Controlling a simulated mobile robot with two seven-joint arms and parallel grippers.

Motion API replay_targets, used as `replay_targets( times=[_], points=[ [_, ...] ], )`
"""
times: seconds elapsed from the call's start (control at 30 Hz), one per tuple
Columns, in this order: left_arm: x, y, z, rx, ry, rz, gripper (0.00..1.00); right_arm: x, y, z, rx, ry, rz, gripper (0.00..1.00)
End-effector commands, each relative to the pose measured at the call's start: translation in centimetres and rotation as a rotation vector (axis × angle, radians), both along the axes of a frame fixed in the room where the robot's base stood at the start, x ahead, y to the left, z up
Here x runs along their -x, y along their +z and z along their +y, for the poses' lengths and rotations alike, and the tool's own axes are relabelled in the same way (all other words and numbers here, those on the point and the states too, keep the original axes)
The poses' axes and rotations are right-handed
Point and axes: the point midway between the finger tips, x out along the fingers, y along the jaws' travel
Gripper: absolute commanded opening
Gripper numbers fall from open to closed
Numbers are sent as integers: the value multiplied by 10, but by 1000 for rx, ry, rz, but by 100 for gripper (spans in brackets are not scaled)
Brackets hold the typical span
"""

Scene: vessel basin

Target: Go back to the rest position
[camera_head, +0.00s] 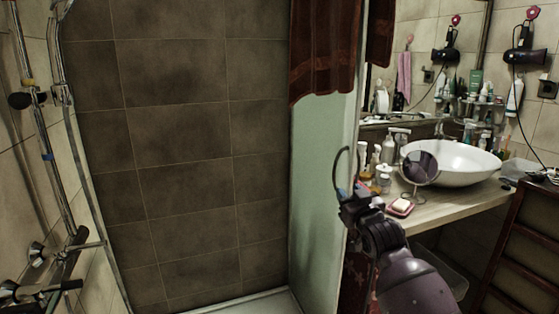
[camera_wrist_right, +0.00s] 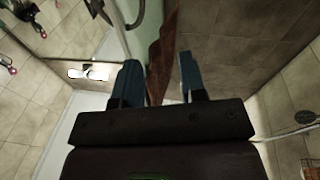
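My right gripper (camera_head: 347,191) is raised in front of the glass shower panel's right edge, left of the washbasin counter. Its two blue fingers stand apart in the right wrist view (camera_wrist_right: 160,78). The gap between them shows background, including a strip of reddish-brown cloth, and I see nothing held. My left gripper is in neither view.
A curved dark handle (camera_head: 339,163) is close to the gripper by the pale glass panel (camera_head: 318,190). The counter (camera_head: 440,208) holds a white basin (camera_head: 455,163), a round mirror (camera_head: 420,167), soap and bottles. A red-brown towel (camera_head: 325,50) hangs above. The tiled shower is open at left.

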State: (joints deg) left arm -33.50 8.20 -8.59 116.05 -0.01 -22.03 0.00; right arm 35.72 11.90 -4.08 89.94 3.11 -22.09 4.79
Motion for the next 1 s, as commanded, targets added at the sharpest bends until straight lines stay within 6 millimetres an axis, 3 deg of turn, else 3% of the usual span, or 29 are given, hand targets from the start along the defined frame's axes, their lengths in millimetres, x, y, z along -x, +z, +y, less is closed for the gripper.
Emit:
replay_targets(
  times=[0.47, 0.77, 1.0],
  points=[
    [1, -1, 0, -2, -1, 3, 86, 140, -150, -33, 61, -44, 166, 38],
    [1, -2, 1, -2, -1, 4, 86, 246, -232, -55, 62, -88, 326, 38],
    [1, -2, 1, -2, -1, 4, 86, 341, -291, -71, 49, -133, 489, 38]
  ],
)
